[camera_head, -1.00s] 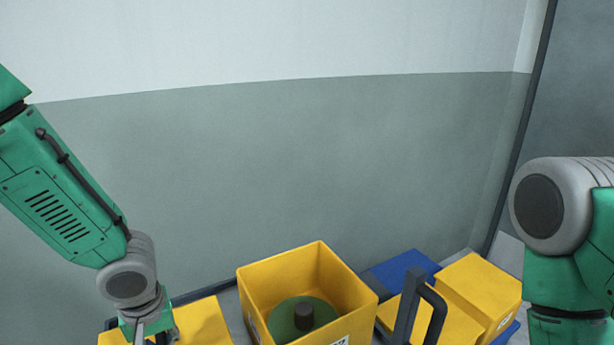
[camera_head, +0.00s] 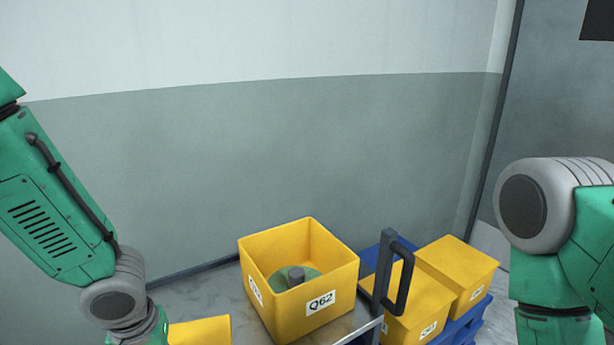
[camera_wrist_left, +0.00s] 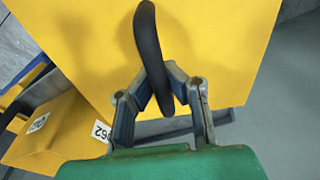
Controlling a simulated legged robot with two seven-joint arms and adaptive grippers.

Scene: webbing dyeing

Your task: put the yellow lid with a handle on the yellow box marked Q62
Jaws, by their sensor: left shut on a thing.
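The yellow box marked Q62 (camera_head: 285,308) stands open-topped in the head view, a green disc with a dark knob (camera_head: 289,275) inside. The yellow lid (camera_head: 200,332) shows only partly at the bottom edge, left of the box and apart from it. In the left wrist view, my left gripper (camera_wrist_left: 165,98) is shut on the lid's black handle (camera_wrist_left: 147,35); the flat yellow lid (camera_wrist_left: 225,45) lies beyond it. In the head view my left fingers are out of frame below the wrist. My right arm shows at the right, but its gripper is out of view.
The box stands on a grey metal surface (camera_head: 215,292) with a dark upright handle (camera_head: 405,275) at its right. Beyond that, other closed yellow boxes (camera_head: 458,262) sit on blue crates (camera_head: 468,322). A grey and white wall (camera_head: 270,150) rises behind.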

